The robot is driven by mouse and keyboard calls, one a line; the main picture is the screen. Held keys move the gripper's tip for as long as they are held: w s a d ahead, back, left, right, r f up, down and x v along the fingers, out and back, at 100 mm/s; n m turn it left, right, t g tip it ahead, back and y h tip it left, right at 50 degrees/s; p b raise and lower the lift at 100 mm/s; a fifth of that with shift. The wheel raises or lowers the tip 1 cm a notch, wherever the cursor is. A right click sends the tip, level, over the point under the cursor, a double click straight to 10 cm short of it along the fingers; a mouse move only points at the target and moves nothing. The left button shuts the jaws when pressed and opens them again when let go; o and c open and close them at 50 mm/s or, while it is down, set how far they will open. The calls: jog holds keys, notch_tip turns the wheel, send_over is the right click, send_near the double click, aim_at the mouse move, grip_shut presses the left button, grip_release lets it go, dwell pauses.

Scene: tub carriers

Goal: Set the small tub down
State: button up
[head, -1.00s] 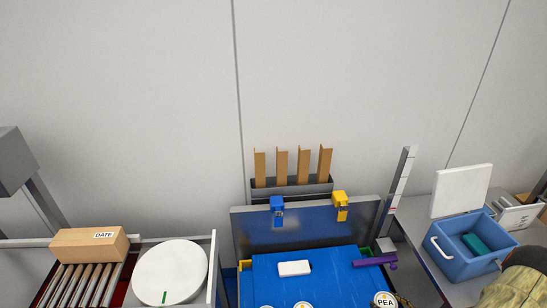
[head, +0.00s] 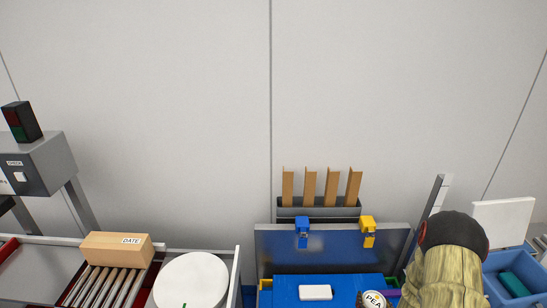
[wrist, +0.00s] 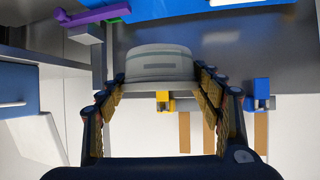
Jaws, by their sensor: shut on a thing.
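In the wrist view my gripper (wrist: 160,78) is shut on a small pale grey tub (wrist: 158,62), its fingers on either side. A round white lid marked PEA (head: 374,298) shows at the bottom edge of the head view and appears to be this tub's top. The blue work surface (head: 285,293) lies beside and below it; it also shows at the top of the wrist view (wrist: 170,6). I cannot tell whether there is a gap under the tub.
A white block (head: 316,292) lies on the blue surface. Behind stands a metal panel (head: 335,260) with a blue clamp (head: 302,232) and a yellow clamp (head: 368,232). A purple bar (wrist: 95,14) is close to the tub. A blue bin (head: 495,288) stands right, a white disc (head: 192,283) left.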

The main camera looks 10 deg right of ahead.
jog(key=w+a+r+n+y, duration=0.1)
jog(key=w+a+r, duration=0.1)
jog(key=a, duration=0.7)
jog(key=w+a+r+n+y, duration=0.2)
jog(key=a+r, duration=0.1)
jog(key=a, duration=0.7)
jog(key=w+a+r+n+t+y, duration=0.1)
jog(key=w+a+r+n+y, duration=0.1)
jog(key=a, duration=0.8)
jog(key=shift+w+a+r, duration=0.15)
jog(key=shift+w+a, duration=0.05)
jog(key=shift+w, duration=0.3)
